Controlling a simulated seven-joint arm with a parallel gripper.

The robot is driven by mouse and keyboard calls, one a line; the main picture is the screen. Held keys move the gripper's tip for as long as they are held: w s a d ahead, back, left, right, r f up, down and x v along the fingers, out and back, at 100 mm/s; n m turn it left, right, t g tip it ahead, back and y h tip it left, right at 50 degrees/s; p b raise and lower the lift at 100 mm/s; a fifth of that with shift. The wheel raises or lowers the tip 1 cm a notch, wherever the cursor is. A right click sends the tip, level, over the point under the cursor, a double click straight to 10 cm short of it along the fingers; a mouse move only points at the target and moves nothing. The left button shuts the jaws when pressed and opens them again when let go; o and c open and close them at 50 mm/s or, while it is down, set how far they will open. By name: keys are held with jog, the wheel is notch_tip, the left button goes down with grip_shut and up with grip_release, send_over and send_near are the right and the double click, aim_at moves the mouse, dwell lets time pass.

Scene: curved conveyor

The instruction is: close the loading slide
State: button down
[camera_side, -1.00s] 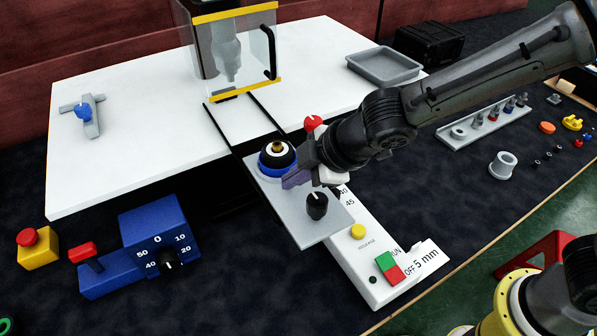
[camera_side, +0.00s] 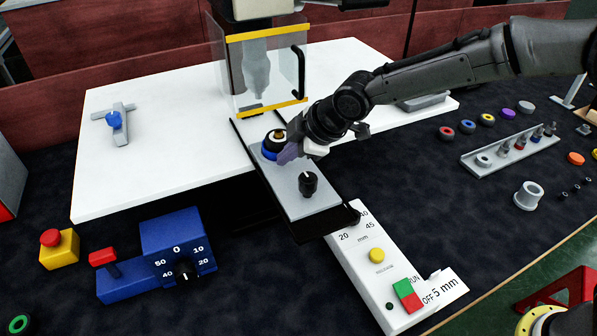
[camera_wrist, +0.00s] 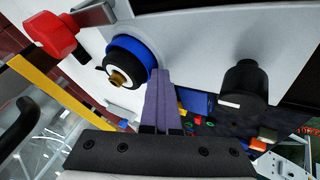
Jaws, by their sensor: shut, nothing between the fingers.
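The loading slide (camera_side: 318,207) is a grey plate on dark rails in front of the guarded press (camera_side: 262,75). A black knob (camera_side: 308,184) stands near its front end. A blue ring holder (camera_side: 268,153) with a black and brass part (camera_side: 277,136) sits farther back. The slide's rear end lies close to the guard, and bare dark rail shows past its front end. My gripper (camera_side: 288,155) is shut and empty, low over the slide beside the blue holder. In the wrist view, its purple fingers (camera_wrist: 161,85) are at the holder's edge; contact is unclear. The knob (camera_wrist: 243,90) stands right of them.
A white control panel (camera_side: 390,270) with buttons lies in front of the slide. A blue dial box (camera_side: 178,243) and an emergency stop (camera_side: 58,248) are at the left. A grey parts rack (camera_side: 480,160) is at the right.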

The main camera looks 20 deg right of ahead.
jog(key=shift+w+d+f, duration=0.1)
jog(key=shift+w+f, duration=0.1)
jog(key=shift+w, duration=0.55)
jog(key=shift+s, duration=0.1)
